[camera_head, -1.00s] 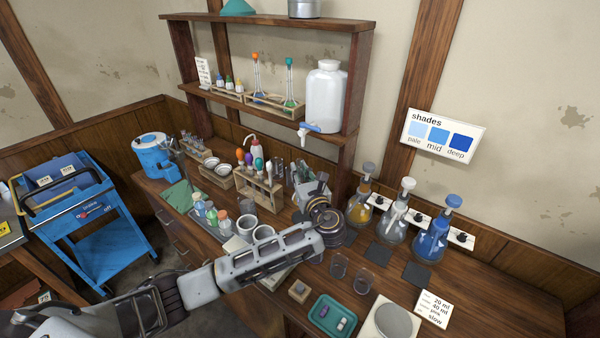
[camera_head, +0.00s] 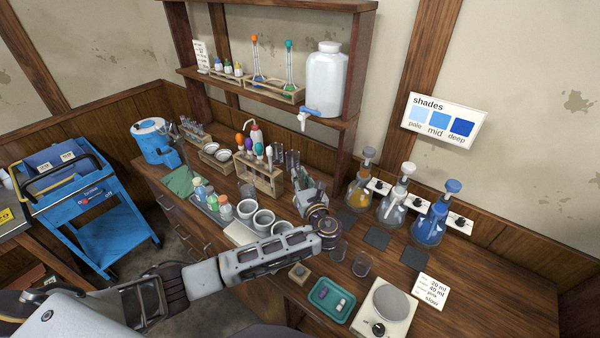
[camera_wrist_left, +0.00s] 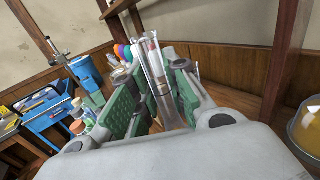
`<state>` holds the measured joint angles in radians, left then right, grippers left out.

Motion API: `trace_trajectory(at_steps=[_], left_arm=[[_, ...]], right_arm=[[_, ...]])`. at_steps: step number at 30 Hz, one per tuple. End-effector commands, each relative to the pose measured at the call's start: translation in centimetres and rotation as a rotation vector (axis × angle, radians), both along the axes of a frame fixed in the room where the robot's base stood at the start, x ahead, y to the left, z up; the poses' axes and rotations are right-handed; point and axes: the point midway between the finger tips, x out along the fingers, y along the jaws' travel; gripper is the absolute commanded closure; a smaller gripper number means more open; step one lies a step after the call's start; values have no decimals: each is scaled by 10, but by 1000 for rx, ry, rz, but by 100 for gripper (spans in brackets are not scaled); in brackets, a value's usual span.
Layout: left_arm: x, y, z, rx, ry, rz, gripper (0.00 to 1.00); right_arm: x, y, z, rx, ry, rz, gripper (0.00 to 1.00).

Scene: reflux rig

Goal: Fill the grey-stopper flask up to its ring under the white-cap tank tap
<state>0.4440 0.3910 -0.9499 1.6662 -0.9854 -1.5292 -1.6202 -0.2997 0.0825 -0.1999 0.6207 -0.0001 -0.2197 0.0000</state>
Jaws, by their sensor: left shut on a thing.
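My left gripper (camera_head: 309,192) is over the bench, below the tap and between the tube rack and the stoppered flasks. In the left wrist view its green pads (camera_wrist_left: 157,108) are shut on a slender clear glass piece (camera_wrist_left: 166,105). I cannot tell whether this is the grey-stopper flask; its lower part is hidden and no ring or liquid level is readable. My right gripper is out of view.
Orange- and green-stoppered long-necked flasks (camera_head: 289,62) stand in a shelf rack. Stoppered flasks with orange (camera_head: 359,196), clear (camera_head: 391,212) and blue (camera_head: 429,232) contents stand to the right. Beakers, a green tray (camera_head: 331,299) and a scale (camera_head: 385,309) occupy the front. The right bench is mostly clear.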

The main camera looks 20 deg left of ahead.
Motion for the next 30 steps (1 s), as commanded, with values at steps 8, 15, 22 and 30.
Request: trace_trajectory(at_steps=[8, 15, 22, 30], left_arm=[[0, 0, -26, 2, 0, 0, 100], [0, -1, -48, 2, 1, 0, 100], [0, -1, -69, 1, 1, 0, 100], [4, 1, -90, 1, -3, 0, 100]], right_arm=[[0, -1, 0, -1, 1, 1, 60], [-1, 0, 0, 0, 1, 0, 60], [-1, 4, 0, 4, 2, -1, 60], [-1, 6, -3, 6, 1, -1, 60]])
